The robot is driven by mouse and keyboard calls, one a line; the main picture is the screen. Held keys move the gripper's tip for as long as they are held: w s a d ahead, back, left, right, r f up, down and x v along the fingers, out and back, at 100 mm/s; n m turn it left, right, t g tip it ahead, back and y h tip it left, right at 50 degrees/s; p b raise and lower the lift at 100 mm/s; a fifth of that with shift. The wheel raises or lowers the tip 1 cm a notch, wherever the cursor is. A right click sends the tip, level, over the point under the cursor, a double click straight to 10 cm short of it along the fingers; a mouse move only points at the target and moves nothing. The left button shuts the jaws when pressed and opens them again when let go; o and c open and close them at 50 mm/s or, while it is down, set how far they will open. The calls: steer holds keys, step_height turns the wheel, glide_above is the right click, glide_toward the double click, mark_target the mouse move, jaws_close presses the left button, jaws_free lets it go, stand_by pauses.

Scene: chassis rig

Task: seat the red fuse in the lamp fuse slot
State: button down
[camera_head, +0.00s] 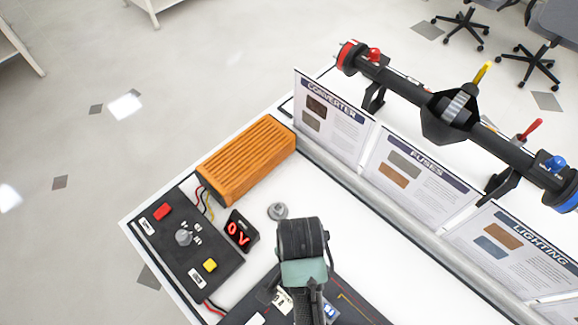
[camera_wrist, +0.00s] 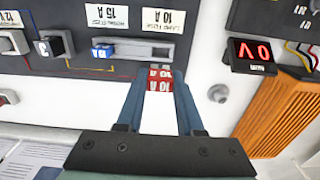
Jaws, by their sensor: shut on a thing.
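My gripper (camera_wrist: 160,79) is shut on the red fuse (camera_wrist: 159,86), which shows between the two blue-grey fingers in the wrist view, with small white lettering on it. The fuse is at the near edge of the dark fuse panel, just below the grey slot recess. The lamp fuse slot (camera_wrist: 160,53) is the part of that recess under the "lamp fuse 10 A" label (camera_wrist: 163,20). I cannot tell whether the fuse touches the panel. In the head view my arm hides the fuse and the fingertips.
A blue fuse (camera_wrist: 102,51) sits in the same recess, beside the lamp slot. A 0 V display (camera_head: 240,231), an orange finned box (camera_head: 246,160) and a grey knob (camera_head: 277,211) are on the white bench. Upright info boards (camera_head: 423,172) line the bench's back.

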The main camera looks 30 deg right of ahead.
step_height(320, 180, down, 8)
steer(key=shift+r, duration=0.15)
stand_by(0.4)
steer(key=shift+f, duration=0.5)
steer(key=shift+f+b, duration=0.1)
steer(key=shift+b, duration=0.2)
steer(key=c, duration=0.5)
jaws_free()
steer(key=shift+c, duration=0.2)
step_height(320, 180, up, 13)
steer(key=shift+r+p, duration=0.15)
steer(key=shift+p, duration=0.4)
